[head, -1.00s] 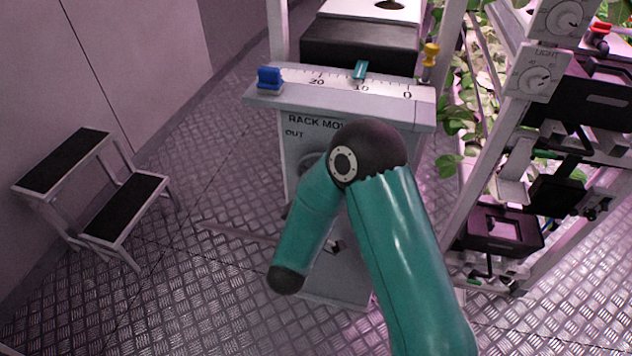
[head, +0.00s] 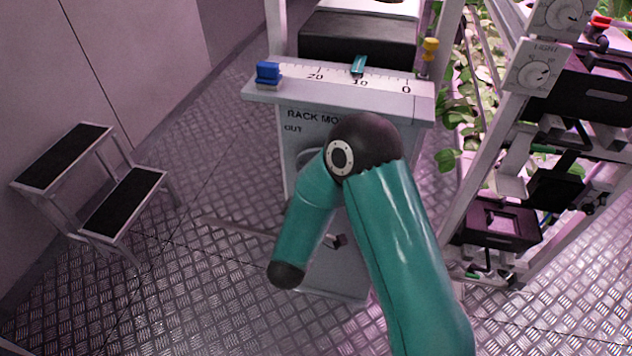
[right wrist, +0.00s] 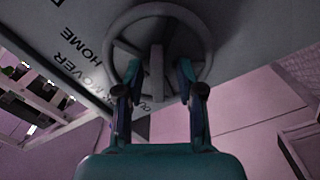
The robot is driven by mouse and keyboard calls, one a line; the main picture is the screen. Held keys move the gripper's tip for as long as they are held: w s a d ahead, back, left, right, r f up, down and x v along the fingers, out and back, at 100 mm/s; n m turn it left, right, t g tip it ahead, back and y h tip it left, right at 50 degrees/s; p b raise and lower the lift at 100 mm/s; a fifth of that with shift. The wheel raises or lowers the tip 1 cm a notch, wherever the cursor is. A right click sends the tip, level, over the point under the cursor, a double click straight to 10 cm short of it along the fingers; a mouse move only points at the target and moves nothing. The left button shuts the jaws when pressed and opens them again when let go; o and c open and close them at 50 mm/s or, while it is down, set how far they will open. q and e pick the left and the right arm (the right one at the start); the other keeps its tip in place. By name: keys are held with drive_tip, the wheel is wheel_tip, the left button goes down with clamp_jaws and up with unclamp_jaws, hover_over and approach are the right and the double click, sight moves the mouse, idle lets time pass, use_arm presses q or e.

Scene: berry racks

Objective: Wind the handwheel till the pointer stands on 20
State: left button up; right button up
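The teal pointer (head: 358,66) stands at about 10 on the white scale (head: 385,84) on top of the grey rack mover (head: 350,270). The handwheel (head: 308,157) is mostly hidden behind my right arm in the head view. In the right wrist view the grey handwheel (right wrist: 205,45) is close ahead. My right gripper (right wrist: 158,78) has its two fingers apart, on either side of a grey bar of the wheel. Gaps show between bar and fingers. I cannot tell whether the bar is a spoke or a handle. My left gripper is not in view.
A plant rack (head: 480,150) is on the right.

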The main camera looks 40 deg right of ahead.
drive_tip(key=shift+a, duration=0.1)
drive_tip(key=v, duration=1.1)
drive_tip(key=shift+s+a, duration=0.25)
drive_tip(key=shift+s, duration=0.1)
